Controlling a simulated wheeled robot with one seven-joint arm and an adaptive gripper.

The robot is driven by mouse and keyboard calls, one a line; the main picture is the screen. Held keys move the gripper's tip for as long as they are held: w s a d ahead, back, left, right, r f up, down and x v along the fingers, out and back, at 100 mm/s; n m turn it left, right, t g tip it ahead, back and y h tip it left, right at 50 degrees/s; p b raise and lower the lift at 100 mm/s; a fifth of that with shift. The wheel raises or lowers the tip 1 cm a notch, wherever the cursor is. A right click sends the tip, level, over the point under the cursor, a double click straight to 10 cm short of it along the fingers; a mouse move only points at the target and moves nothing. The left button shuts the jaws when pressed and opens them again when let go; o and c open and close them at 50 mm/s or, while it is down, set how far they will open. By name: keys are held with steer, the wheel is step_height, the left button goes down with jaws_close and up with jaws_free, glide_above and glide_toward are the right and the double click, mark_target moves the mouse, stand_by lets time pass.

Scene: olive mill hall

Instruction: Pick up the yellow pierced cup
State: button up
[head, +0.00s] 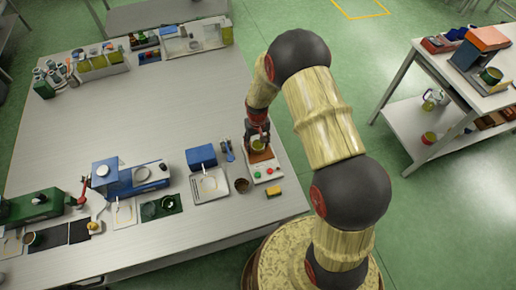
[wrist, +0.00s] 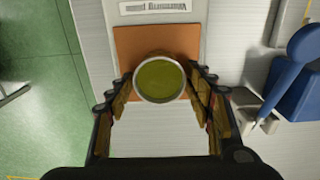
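A round cup (wrist: 160,79) with a pale rim and olive-yellow inside stands upright on an orange-brown plate (wrist: 128,42) in the wrist view. It also shows small in the head view (head: 258,146), on a light device with coloured buttons near the table's right edge. Piercings cannot be made out, as the cup's wall is mostly hidden. My gripper (wrist: 160,77) points down at the cup, with one finger on each side of it. The fingers are spread and narrow gaps seem to show beside the cup. In the head view my gripper (head: 258,133) is right above the plate.
Close by are a blue box (head: 201,156), a white tray (head: 211,186), a dark round container (head: 241,185) and a yellow block (head: 273,191). A blue thing (wrist: 305,60) lies to the right in the wrist view. The table's middle (head: 150,105) is clear.

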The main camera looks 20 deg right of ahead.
steer(key=c, duration=1.1)
steer(key=shift+c, duration=0.2)
steer(key=shift+r, duration=0.15)
